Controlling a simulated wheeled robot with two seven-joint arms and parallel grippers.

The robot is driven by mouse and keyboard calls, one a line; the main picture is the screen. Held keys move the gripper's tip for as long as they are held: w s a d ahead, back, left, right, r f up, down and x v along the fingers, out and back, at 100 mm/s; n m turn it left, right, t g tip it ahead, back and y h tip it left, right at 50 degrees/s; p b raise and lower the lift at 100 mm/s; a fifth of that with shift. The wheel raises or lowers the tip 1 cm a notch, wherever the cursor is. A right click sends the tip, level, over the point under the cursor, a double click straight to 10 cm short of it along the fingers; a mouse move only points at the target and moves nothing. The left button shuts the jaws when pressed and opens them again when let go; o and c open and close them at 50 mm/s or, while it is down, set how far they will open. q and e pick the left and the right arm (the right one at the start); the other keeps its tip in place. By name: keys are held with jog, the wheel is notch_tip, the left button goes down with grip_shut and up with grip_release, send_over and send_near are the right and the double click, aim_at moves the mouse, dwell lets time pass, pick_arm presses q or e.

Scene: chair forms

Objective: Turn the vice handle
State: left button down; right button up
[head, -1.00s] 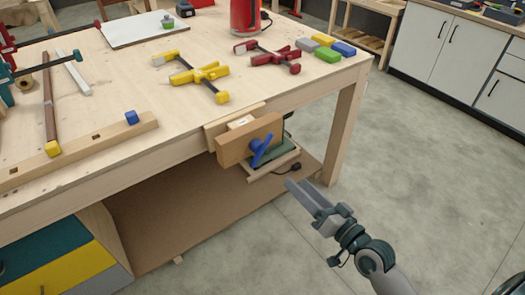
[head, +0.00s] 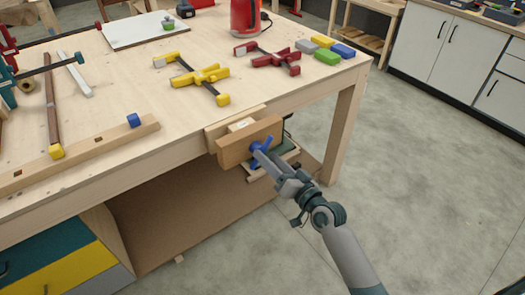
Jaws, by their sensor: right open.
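The vice (head: 238,148) has a wooden front jaw and is fixed to the front edge of the workbench. Its blue handle (head: 257,145) is on the front face of that jaw and partly hidden behind my gripper. My right gripper (head: 263,156) is open with its fingertips at the handle. I cannot tell whether the fingers touch the handle or stand around it. My left gripper is not in view.
The workbench top (head: 190,120) holds yellow clamps (head: 200,75), red clamps (head: 270,56) and several coloured blocks. A bench leg (head: 345,125) stands right of the vice. The floor (head: 430,160) to the right is open.

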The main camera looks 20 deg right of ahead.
jog(key=shift+x, duration=1.85)
jog(key=c, duration=1.1)
